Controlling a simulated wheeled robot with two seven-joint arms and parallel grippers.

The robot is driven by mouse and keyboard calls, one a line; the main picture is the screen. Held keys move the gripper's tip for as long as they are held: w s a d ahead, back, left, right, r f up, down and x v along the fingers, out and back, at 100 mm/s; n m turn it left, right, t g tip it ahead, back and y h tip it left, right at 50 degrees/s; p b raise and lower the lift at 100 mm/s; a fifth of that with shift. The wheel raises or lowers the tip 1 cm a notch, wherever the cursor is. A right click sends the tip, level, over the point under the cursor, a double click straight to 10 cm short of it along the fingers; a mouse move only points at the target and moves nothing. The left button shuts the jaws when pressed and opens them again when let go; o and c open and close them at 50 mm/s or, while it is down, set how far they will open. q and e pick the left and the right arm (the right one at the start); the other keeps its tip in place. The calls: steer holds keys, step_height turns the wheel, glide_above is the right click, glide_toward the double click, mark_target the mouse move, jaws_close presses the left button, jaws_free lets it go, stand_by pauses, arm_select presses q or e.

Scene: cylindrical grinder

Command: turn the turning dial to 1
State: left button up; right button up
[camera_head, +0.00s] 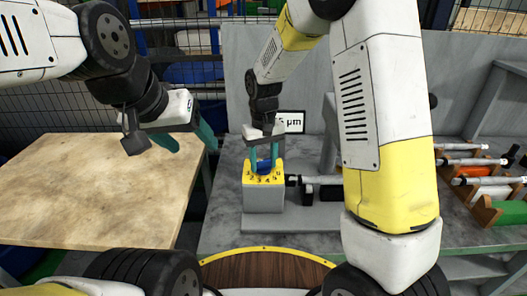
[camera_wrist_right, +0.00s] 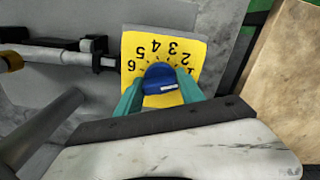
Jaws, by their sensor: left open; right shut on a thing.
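The turning dial is a blue knob (camera_wrist_right: 160,78) on a yellow plate (camera_wrist_right: 139,47) printed with numbers 1 to 6. A small white mark shows on the knob's lower side in the wrist view; which number the dial points at is unclear. In the head view the blue knob (camera_head: 264,164) sits on top of a grey block with the yellow numbered plate (camera_head: 263,179). My right gripper (camera_head: 264,158) comes down from above, its teal fingers shut on the knob from both sides; it also shows in the wrist view (camera_wrist_right: 160,92). My left gripper (camera_head: 188,140) is open and empty, above the wooden table's right edge.
A wooden table (camera_head: 90,195) stands at left, bare. A grey machine bed (camera_head: 225,235) carries the dial block. A black-and-grey spindle piece (camera_head: 318,190) lies right beside the block. Racks with metal cylinders (camera_head: 480,180) stand at far right. A small display sign (camera_head: 291,121) stands behind.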

mark_target(263, 160)
steer(key=shift+m, duration=0.6)
steer(key=o, duration=1.3)
step_height(263, 160, up, 7)
steer(key=shift+f, duration=0.1)
steer(key=shift+r, duration=0.55)
